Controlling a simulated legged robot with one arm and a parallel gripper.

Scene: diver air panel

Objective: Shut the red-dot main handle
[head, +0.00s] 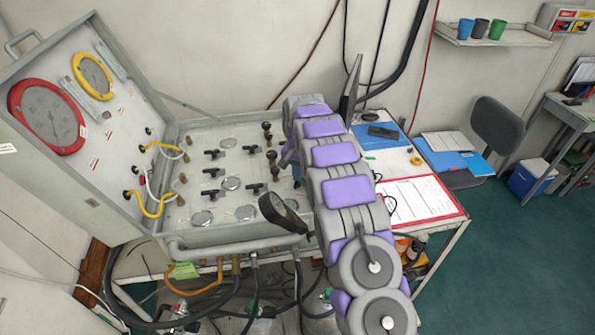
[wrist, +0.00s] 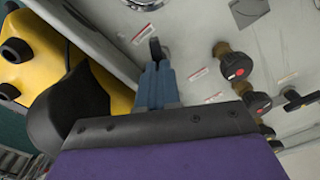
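The air panel (head: 205,140) lies in an open case on the table. In the wrist view, two black knobs with red dots on brass stems, one upper (wrist: 236,65) and one lower (wrist: 257,101), stand to the right of my gripper (wrist: 158,68). I cannot tell which is the main handle. The blue fingers are close together, with a small black lever (wrist: 155,47) at their tips; whether they grip it is unclear. In the head view my gripper (head: 290,160) is at the panel's right side, beside a dark knob (head: 272,157), partly hidden by my arm.
Several black T-handles (head: 212,173) and round gauges stand on the panel to the left. The raised lid holds a red gauge (head: 47,116) and a yellow gauge (head: 93,76). A clipboard (head: 420,198) lies at right. A yellow and black object (wrist: 75,90) fills the wrist view's left.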

